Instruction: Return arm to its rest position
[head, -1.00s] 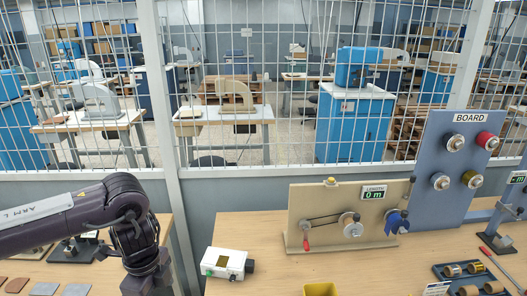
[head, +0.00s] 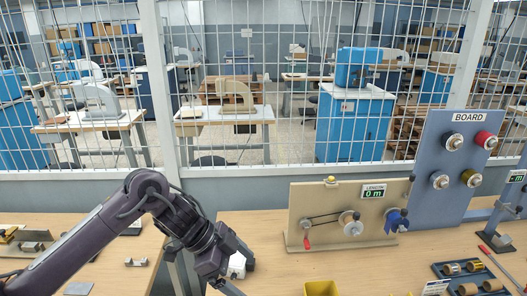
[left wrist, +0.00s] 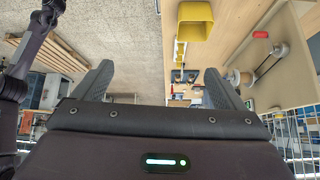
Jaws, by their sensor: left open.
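My left arm comes in from the left in the head view, and its wrist is over the gap between the two tables. My left gripper (head: 228,284) is at the lower edge of the head view, partly cut off. In the left wrist view my left gripper (left wrist: 158,85) shows two dark fingers wide apart with nothing between them. My right gripper is not in view.
The length-measuring stand (head: 335,212) and the blue board (head: 450,150) stand on the right table. A yellow bin (head: 320,289) is at its front; it also shows in the left wrist view (left wrist: 195,20). A wire mesh fence (head: 280,90) runs behind. Plates lie on the left table (head: 110,245).

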